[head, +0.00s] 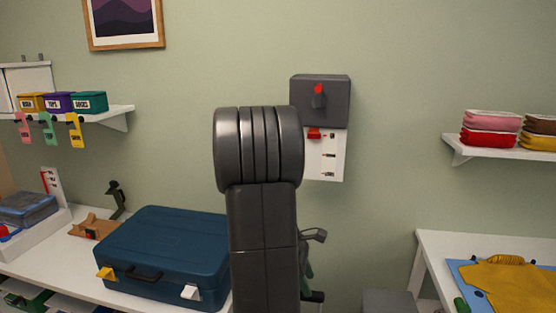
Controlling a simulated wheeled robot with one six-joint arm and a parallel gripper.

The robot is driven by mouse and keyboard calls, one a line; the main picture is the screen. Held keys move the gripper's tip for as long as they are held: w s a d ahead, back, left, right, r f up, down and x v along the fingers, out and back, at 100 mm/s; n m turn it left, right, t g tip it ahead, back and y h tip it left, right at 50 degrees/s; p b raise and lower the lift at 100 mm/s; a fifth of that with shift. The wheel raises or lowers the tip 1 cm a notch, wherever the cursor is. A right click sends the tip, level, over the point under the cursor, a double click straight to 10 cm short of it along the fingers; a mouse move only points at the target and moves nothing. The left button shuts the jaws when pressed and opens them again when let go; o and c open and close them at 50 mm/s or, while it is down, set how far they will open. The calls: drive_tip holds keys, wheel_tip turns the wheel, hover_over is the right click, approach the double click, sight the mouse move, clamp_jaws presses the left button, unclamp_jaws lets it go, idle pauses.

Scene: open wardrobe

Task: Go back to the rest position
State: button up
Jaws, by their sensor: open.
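My dark grey arm rises through the middle of the head view, with its ribbed joint at the top. My gripper cannot be made out; the arm blocks what lies behind it. Some small grey and dark parts (314,236) show just right of the arm, and I cannot tell what they belong to.
A closed blue suitcase (160,255) lies on the white table at left, close to my arm. A grey dial box (320,101) hangs on the wall behind. At right are a shelf (500,153) with folded cloths and a table with a yellow garment (510,286).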

drive_tip(key=shift+x, duration=1.8)
